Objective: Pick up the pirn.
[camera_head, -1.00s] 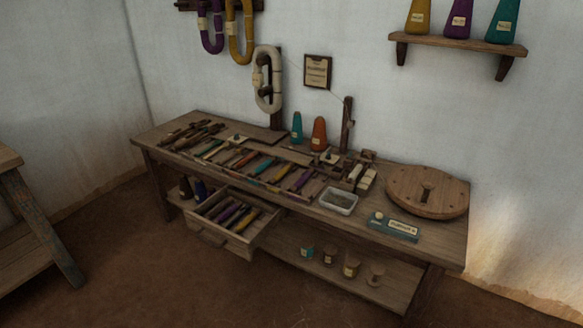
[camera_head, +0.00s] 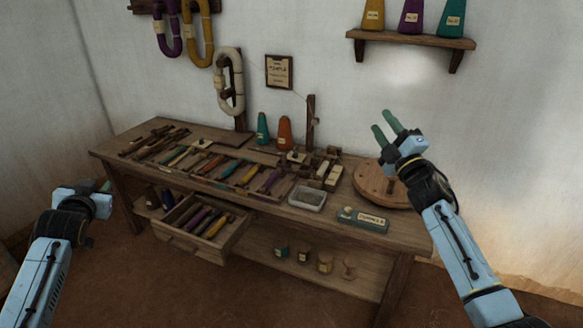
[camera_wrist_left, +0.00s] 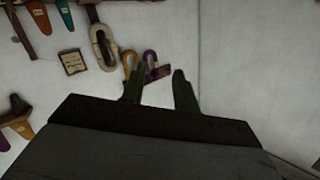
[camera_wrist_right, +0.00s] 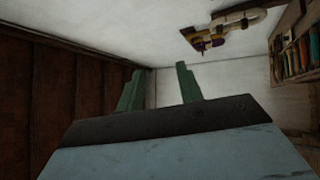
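Several coloured pirns lie in a row of compartments on the bench; an orange-red one (camera_head: 210,166) and a yellow one (camera_head: 247,175) are among them. More purple and dark pirns (camera_head: 205,222) lie in the open drawer below. I cannot tell which one is meant. My left gripper (camera_head: 106,187) is left of the drawer, apart from the pirns; its fingers stand apart and empty in the left wrist view (camera_wrist_left: 159,88). My right gripper (camera_head: 382,120) is raised over the bench's right end, open and empty, as the right wrist view (camera_wrist_right: 156,78) shows.
The wooden bench (camera_head: 370,232) stands against the wall, its drawer (camera_head: 190,246) pulled out at the front. A round wooden disc (camera_head: 370,182), a pale tray (camera_head: 307,198) and a teal box (camera_head: 362,220) occupy its right part. Cones stand at the back. The floor in front is clear.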

